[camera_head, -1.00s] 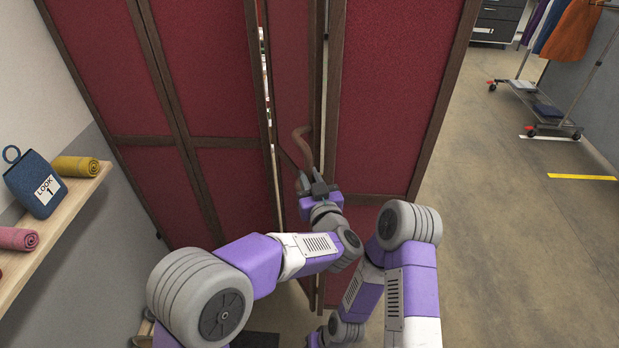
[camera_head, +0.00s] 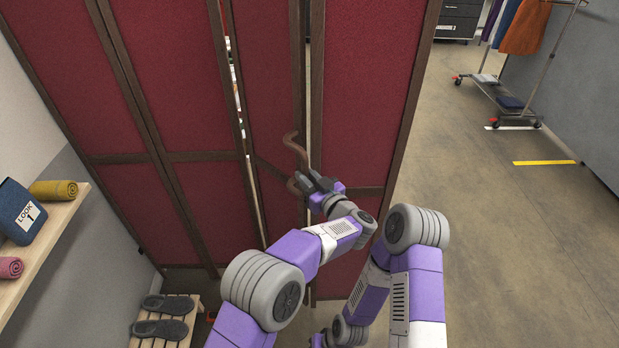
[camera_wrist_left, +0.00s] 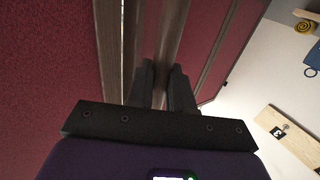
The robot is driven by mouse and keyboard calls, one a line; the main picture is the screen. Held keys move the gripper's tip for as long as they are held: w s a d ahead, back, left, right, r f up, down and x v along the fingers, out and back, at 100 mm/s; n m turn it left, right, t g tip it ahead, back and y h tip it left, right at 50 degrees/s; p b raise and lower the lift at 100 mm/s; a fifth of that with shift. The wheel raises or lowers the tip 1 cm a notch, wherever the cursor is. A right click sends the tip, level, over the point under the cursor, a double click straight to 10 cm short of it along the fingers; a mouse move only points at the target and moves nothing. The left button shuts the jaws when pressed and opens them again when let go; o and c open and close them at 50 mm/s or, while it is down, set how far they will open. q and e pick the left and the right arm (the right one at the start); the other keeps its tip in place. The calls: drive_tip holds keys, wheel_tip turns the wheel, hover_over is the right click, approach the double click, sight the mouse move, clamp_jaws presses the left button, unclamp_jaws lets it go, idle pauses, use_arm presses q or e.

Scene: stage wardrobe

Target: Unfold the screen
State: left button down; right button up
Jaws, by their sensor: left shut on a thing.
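The folding screen (camera_head: 368,90) has tall dark-red panels in dark wood frames and stands upright across the head view. Its panels meet at angles, with narrow gaps between some of them.
A wooden shelf (camera_head: 45,250) with a blue LOOK 1 bag (camera_head: 20,212) and rolled cloths is on the left wall. A slatted rack (camera_head: 190,308) with dark shoes (camera_head: 160,330) stands below. A wheeled clothes rail (camera_head: 545,70) is far right. The floor (camera_head: 500,240) at right is clear.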

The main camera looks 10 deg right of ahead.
sight(302, 153)
use_arm(q)
drive_tip(key=shift+w+a+r, duration=0.35)
drive_tip(key=shift+a+r, duration=0.05)
drive_tip(key=shift+a, duration=0.15)
drive_tip(key=c, duration=1.3)
unclamp_jaws()
drive_tip(key=shift+o, duration=1.1)
drive_tip(key=shift+w+a+f, duration=0.1)
drive_tip(key=shift+w+f, duration=0.05)
drive_tip(key=shift+f, duration=0.1)
drive_tip(key=shift+d, duration=0.25)
wheel_tip(302, 153, up, 10)
drive_tip(key=shift+a+p, duration=0.1)
drive_tip(key=shift+p, duration=0.75)
